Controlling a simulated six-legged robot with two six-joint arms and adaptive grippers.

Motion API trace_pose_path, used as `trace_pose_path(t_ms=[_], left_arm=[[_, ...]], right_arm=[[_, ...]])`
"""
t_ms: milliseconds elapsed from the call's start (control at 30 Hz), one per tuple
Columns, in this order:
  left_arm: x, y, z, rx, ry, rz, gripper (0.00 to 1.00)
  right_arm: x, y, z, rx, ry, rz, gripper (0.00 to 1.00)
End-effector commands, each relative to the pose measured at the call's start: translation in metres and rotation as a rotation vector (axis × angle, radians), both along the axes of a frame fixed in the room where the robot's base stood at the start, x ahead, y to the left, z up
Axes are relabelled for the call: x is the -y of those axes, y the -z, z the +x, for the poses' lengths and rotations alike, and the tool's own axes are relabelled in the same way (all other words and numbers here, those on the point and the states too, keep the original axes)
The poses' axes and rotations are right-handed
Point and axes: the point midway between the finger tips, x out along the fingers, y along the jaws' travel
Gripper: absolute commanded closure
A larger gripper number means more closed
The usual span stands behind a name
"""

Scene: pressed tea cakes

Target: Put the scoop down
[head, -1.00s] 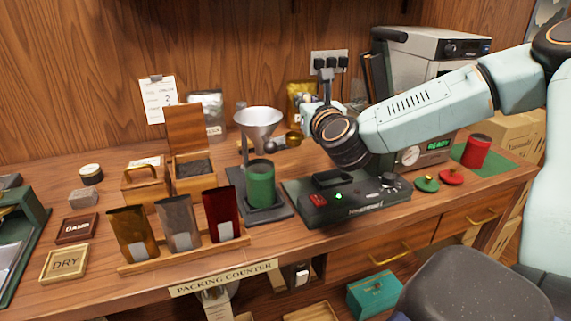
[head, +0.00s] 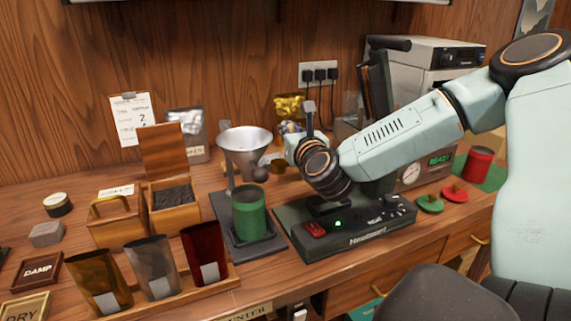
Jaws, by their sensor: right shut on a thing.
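I cannot tell whether the cup touches the counter (head: 265,272). My left gripper is out of view.
The metal funnel (head: 243,140) stands over a green canister (head: 249,214) close to the left. Pouches (head: 152,268) and wooden boxes (head: 117,222) fill the left. Green and red lids (head: 430,204) lie at the right.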

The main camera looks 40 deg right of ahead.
Motion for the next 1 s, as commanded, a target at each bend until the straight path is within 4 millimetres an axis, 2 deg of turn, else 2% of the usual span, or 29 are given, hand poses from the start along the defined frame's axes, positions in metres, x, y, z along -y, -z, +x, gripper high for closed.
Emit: trace_pose_path(t_ms=[33,267,500,967,1000], left_arm=[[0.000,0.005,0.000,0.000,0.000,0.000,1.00],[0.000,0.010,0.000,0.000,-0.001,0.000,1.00],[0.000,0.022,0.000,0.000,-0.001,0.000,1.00],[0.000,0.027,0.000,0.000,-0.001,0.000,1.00],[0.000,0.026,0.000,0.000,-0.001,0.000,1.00]], right_arm=[[-0.001,0.010,0.000,-0.002,-0.002,-0.004,1.00],[-0.001,0.024,0.000,0.000,-0.002,-0.002,1.00],[0.000,0.056,0.002,-0.002,-0.002,-0.004,1.00],[0.001,0.059,0.003,0.002,-0.002,-0.001,1.00],[0.001,0.058,0.003,0.001,-0.002,0.000,0.85]])
